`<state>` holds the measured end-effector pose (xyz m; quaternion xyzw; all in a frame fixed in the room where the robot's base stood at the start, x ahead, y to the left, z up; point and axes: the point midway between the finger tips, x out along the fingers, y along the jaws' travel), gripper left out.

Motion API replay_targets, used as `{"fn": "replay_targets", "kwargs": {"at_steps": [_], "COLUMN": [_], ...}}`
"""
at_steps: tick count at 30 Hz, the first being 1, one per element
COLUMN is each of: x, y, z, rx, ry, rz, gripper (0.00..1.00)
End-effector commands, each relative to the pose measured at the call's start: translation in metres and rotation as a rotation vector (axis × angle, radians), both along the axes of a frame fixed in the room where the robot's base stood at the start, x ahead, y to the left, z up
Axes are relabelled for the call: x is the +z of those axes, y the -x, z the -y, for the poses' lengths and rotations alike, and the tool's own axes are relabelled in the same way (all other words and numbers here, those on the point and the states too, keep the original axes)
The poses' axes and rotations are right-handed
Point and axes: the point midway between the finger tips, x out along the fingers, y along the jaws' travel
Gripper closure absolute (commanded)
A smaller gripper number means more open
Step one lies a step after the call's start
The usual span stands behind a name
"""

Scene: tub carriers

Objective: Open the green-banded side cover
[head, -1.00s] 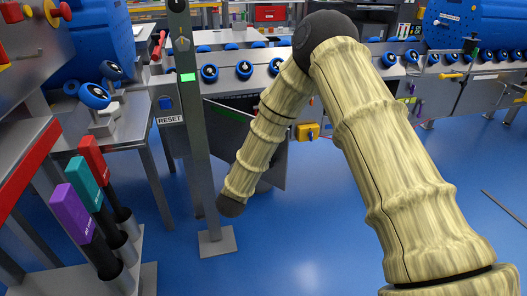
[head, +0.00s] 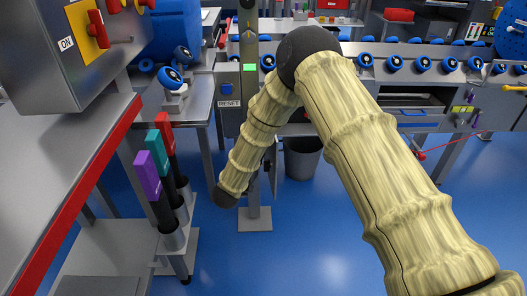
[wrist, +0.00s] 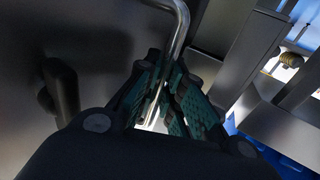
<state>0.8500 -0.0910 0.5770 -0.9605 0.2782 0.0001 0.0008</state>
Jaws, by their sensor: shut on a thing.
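In the wrist view my gripper (wrist: 166,82) is shut on a bent, shiny metal bar handle (wrist: 182,22), its teal-padded fingers on either side. The handle stands off a plain grey panel (wrist: 100,40), which appears to be the side cover; no green band shows on it here. In the head view only a narrow strip of the cover (head: 273,170) seems to show, beside my arm and below the machine front. My arm and the post hide most of it, and my gripper is hidden there.
A grey post with a RESET box (head: 229,103) stands close by my arm on a square foot. A grey bin (head: 301,157) stands under the machine. Purple, teal and red-handled tools (head: 148,175) stand at left, near a red-edged bench (head: 75,200). Blue floor is clear at front middle.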

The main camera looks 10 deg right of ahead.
Motion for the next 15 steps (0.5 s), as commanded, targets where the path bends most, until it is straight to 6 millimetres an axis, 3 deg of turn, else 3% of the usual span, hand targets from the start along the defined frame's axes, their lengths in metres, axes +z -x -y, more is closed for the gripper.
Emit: {"fn": "replay_targets", "kwargs": {"at_steps": [11, 12, 15], "x": [0.0010, 0.0011, 0.0011], "y": [-0.0009, -0.0009, -0.0010], "z": [-0.0009, -0.0009, -0.0010], "rx": [0.000, 0.000, 0.000], "ry": [0.001, 0.001, 0.001], "rz": [0.001, 0.002, 0.002], "gripper": [1.00, 0.89, 0.71]}}
